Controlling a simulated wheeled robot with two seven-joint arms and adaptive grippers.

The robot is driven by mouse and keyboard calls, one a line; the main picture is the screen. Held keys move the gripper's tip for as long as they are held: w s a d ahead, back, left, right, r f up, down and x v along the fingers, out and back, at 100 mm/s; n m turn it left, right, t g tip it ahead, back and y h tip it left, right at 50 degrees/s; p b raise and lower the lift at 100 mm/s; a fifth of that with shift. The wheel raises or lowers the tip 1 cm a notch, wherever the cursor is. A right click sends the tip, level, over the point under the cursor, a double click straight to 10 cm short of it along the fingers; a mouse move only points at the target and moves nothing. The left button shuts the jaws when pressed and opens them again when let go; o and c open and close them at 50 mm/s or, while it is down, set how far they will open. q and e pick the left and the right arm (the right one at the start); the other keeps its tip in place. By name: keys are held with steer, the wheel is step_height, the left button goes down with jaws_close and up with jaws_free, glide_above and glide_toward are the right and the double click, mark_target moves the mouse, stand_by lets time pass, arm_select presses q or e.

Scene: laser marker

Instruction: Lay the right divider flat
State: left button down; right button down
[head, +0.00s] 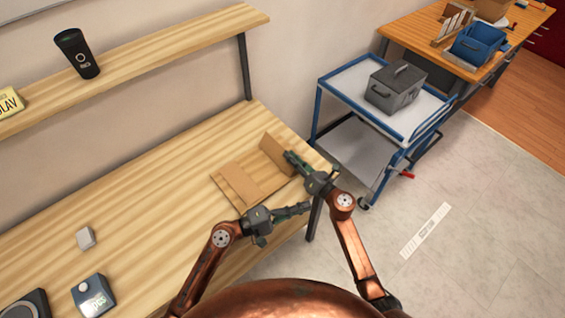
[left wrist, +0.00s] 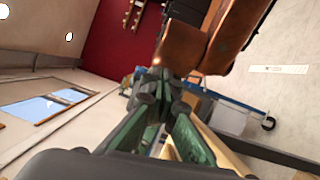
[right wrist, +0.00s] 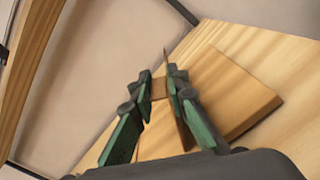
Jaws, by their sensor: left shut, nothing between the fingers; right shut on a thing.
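The right divider (head: 276,152) is a thin brown panel standing tilted up at the right end of a flat brown board (head: 240,188) on the table. My right gripper (head: 289,156) is shut on it from the right. The flat board also shows in the right wrist view (right wrist: 238,92). My left gripper (head: 308,206) is shut and empty near the table's front edge, apart from the divider. In the left wrist view its fingers (left wrist: 160,88) show no object between them.
A white block (head: 86,238) and a blue-grey device (head: 92,296) sit far left. A shelf (head: 170,52) with a black cup (head: 77,54) runs above. A blue trolley (head: 355,80) with a grey box (head: 396,88) stands right.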

steer(key=shift+a+f, duration=0.1)
steer(key=shift+f, duration=0.05)
arm_select(q)
steer(key=w+a+r+n+h, duration=0.1)
steer(key=w+a+r+n, duration=0.1)
steer(key=w+r+n, duration=0.5)
steer(key=w+a+r+n+h, duration=0.2)
steer(key=w+r+n, duration=0.15)
steer(key=r, duration=0.85)
arm_select(e)
steer(key=shift+s, duration=0.1)
arm_select(q)
steer(key=w+a+f+m+t+y, duration=0.1)
steer(key=w+a+f+m+y, duration=0.2)
steer(key=a+f+m+y, duration=0.8)
steer(key=n+y, duration=0.1)
steer(key=n, duration=0.2)
glide_above(283, 170)
step_height(283, 170, down, 11)
steer(key=shift+a+f, duration=0.1)
